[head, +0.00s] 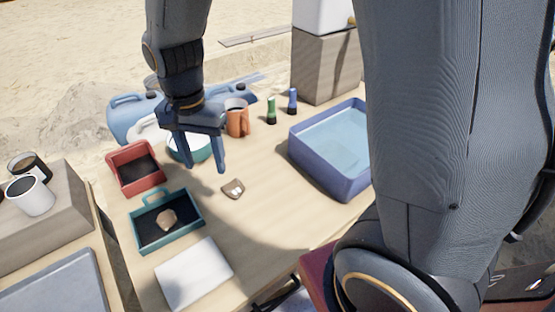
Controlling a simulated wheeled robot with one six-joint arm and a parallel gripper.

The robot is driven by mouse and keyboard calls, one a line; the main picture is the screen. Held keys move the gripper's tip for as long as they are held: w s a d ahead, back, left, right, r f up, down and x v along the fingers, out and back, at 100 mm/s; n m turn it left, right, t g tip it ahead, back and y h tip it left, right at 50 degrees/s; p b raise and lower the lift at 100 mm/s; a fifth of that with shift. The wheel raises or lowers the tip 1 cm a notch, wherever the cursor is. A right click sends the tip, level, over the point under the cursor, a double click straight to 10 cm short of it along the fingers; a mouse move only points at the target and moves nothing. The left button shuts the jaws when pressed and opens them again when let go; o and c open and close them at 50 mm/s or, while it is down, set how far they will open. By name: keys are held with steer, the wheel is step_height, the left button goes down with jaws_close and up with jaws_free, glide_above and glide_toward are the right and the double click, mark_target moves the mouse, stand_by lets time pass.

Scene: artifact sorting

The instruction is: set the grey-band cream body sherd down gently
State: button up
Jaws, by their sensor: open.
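My gripper (203,168) points down over the table, fingers apart, with nothing visible between them. A cream-tan sherd (167,220) lies in the dark-lined teal tray (160,248), below and left of my gripper in the picture. No grey band can be made out on it at this size. A smaller brownish sherd (233,188) with pale patches lies on the bare table (262,215), just below and right of my gripper. Neither sherd is touched by the fingers.
A red tray (138,178) stands behind the teal one, and a white slab (194,273) lies in front. A blue basin of water (330,182) is at right. An orange mug (238,120), green bottle (271,112) and round bowl (190,150) stand behind.

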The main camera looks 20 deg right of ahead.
steer(key=s+d+n, duration=0.3)
steer(key=s+d, duration=0.1)
steer(key=d, duration=0.3)
steer(key=s+d+r+n, duration=0.1)
steer(key=s+d+n, duration=0.3)
steer(key=d, duration=0.4)
steer(key=shift+s+d+r, duration=0.15)
steer(key=shift+s, duration=0.25)
